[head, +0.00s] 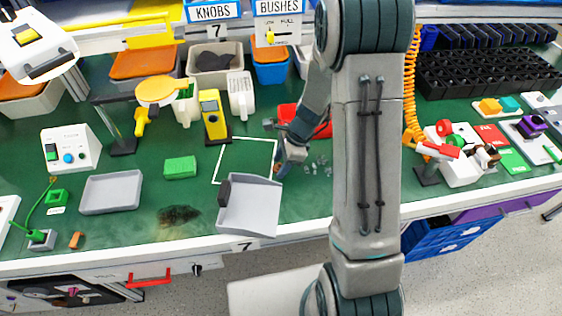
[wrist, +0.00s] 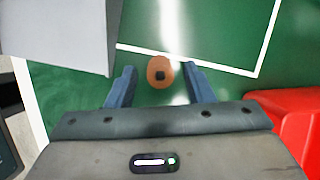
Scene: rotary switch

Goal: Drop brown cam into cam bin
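The brown cam (wrist: 160,72) is a small orange-brown disc with a dark square centre, seen in the wrist view. It lies just outside the white outlined square on the green mat. My gripper (wrist: 159,70) is open, with one blue finger on each side of the cam and a gap to both. In the head view my gripper (head: 283,164) is low over the mat, partly behind my arm. No cam bin label is readable. A grey open tray (head: 250,205) stands just left of my gripper; it also shows in the wrist view (wrist: 62,35).
A red bin (head: 305,120) is close behind my gripper, at the right in the wrist view (wrist: 300,118). A second grey tray (head: 110,192) and a green block (head: 180,167) lie to the left. A yellow meter (head: 213,117) stands behind the outlined square, whose inside is clear.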

